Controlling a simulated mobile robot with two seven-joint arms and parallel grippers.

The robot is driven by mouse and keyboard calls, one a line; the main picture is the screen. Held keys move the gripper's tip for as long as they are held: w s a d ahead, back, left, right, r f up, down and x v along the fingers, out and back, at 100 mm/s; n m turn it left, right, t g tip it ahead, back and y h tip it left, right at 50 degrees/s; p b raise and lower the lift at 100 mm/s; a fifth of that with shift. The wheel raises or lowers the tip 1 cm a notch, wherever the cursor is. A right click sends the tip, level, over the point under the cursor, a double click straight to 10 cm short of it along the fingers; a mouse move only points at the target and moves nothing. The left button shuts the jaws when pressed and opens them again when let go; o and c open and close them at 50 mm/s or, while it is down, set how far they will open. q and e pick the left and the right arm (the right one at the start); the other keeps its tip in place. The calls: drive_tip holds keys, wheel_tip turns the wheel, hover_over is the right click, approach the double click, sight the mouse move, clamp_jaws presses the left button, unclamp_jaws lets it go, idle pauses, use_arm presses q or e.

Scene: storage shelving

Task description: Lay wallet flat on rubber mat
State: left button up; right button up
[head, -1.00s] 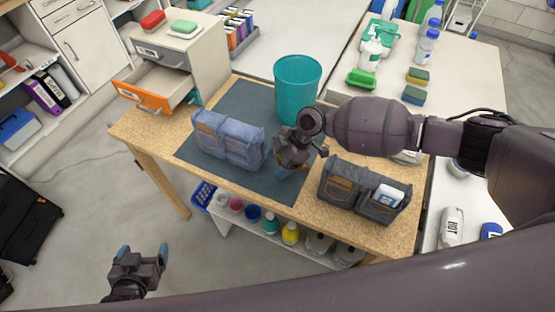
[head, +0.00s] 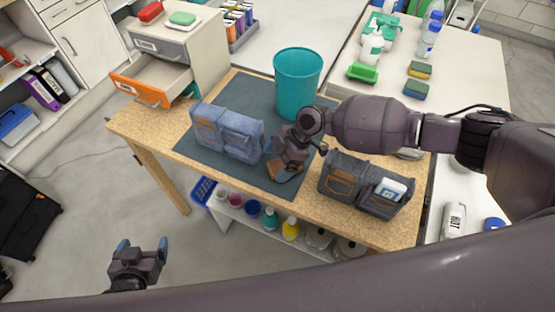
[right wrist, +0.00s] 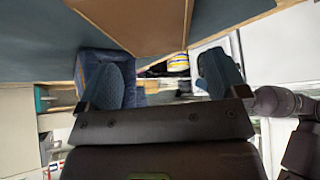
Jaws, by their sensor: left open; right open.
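The brown wallet (head: 287,173) lies on the dark rubber mat (head: 252,92), near the mat's front right edge. It is partly hidden by my right gripper (head: 288,160) in the head view. In the right wrist view the wallet (right wrist: 135,22) shows at the top, over the mat (right wrist: 40,45), beyond the spread blue fingertips. My right gripper (right wrist: 163,80) is open, with nothing between its fingers there. My left gripper (head: 142,246) is open and empty, low over the floor in front of the table.
A blue denim organizer (head: 228,133) stands on the mat left of my right gripper. A dark organizer (head: 340,177) stands to the right. A teal bin (head: 297,82) is behind. An orange-front drawer (head: 140,90) is open at the back left. Bare mat lies behind the denim organizer.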

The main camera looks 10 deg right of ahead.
drive_tip(key=v, duration=1)
drive_tip(key=shift+d+r+b, duration=0.25)
drive_tip(key=shift+r+b, duration=0.05)
drive_tip(key=shift+b, duration=0.05)
